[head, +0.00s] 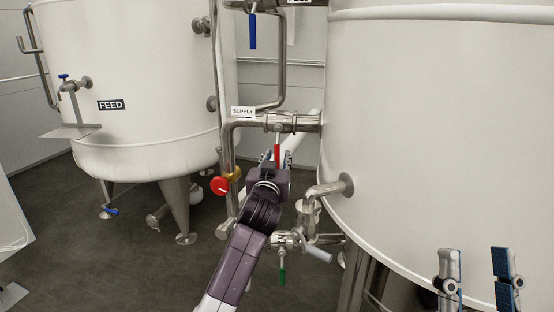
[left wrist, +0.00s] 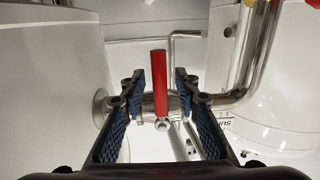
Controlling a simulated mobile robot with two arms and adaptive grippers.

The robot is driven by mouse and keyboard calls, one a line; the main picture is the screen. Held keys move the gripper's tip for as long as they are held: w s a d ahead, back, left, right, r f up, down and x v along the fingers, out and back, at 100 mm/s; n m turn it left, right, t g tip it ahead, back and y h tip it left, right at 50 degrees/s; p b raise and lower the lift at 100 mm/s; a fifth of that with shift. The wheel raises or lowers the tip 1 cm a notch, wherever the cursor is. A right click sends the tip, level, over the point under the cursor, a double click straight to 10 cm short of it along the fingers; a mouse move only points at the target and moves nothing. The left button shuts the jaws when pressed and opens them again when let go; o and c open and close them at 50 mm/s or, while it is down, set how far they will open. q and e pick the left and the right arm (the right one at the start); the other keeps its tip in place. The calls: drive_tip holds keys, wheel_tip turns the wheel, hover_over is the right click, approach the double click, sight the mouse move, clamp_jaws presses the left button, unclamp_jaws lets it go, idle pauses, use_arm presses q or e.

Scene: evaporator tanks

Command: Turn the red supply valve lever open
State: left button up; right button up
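The red supply valve lever (head: 277,154) hangs straight down from the valve on the steel pipe beside the SUPPLY label (head: 243,111). My left gripper (head: 276,159) is at the lever, its body hiding the area just below. In the left wrist view the red lever (left wrist: 160,83) shows between the two blue padded fingers of the left gripper (left wrist: 160,93), with a gap on each side. The fingers are open and do not appear to touch it; how deep it sits between them is hard to tell. My right gripper (head: 479,279) is open and empty at the lower right.
A large white tank (head: 440,130) fills the right side. The FEED tank (head: 125,75) stands at the left. A blue lever (head: 253,31) hangs above, a red round knob (head: 220,186) sits left of my arm, and a green lever (head: 282,276) hangs below. Pipes run close around.

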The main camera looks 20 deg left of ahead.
use_arm(q)
clamp_jaws()
idle(0.4)
